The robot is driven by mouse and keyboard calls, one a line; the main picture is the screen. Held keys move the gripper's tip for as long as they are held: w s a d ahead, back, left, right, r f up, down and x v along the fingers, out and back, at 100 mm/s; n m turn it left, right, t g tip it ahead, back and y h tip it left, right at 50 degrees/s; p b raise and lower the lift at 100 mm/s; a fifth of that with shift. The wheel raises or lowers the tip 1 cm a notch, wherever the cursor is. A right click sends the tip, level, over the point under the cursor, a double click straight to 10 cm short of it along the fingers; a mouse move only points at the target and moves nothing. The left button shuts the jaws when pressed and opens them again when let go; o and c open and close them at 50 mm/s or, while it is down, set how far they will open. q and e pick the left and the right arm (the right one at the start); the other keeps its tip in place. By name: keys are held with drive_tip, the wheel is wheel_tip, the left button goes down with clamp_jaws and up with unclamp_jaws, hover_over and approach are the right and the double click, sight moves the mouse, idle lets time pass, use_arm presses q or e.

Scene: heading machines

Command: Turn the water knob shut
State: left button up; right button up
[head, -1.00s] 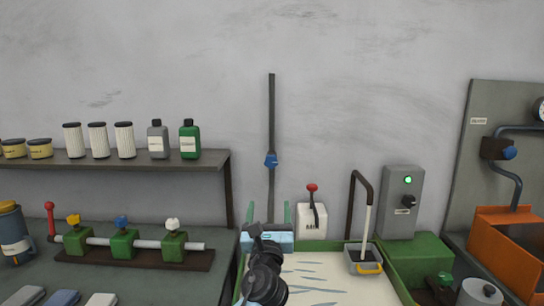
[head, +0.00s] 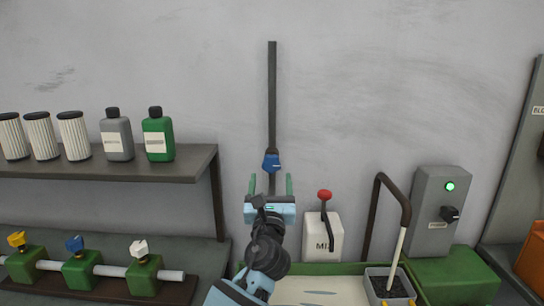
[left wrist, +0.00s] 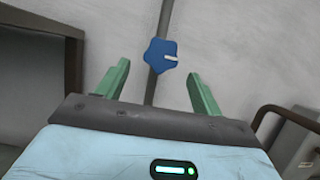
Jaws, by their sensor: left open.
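A blue knob (head: 271,163) sits on a dark vertical pipe (head: 272,95) on the grey wall. In the left wrist view the knob (left wrist: 160,57) is a blue lobed handle with a short white mark pointing right. My left gripper (head: 271,184) is open and empty, just below the knob in the head view. In the left wrist view its two green fingers (left wrist: 158,85) stand apart, with the knob ahead, between and beyond their tips. The fingers do not touch it. My right gripper is not in view.
Green blocks with yellow, blue (head: 75,245) and white handles stand on the left bench. A shelf (head: 110,170) with filters and bottles is at left. A white box with a red-topped lever (head: 323,230) and a grey switch box (head: 438,212) are at right.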

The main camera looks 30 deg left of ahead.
sight(271, 169)
use_arm(q)
drive_tip(key=shift+s+r, duration=0.15)
drive_tip(key=shift+r, duration=0.1)
drive_tip(key=shift+w+r, duration=0.15)
drive_tip(key=shift+w, duration=0.05)
drive_tip(key=x, duration=0.6)
drive_tip(key=shift+w+a, duration=0.15)
drive_tip(key=shift+w, duration=0.15)
drive_tip(key=shift+w+a+r, duration=0.1)
drive_tip(key=shift+w+a, duration=0.05)
drive_tip(key=shift+w, duration=0.1)
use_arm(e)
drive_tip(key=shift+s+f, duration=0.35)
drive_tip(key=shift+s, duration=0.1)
use_arm(q)
drive_tip(key=shift+c, duration=0.5)
drive_tip(key=c, duration=0.9)
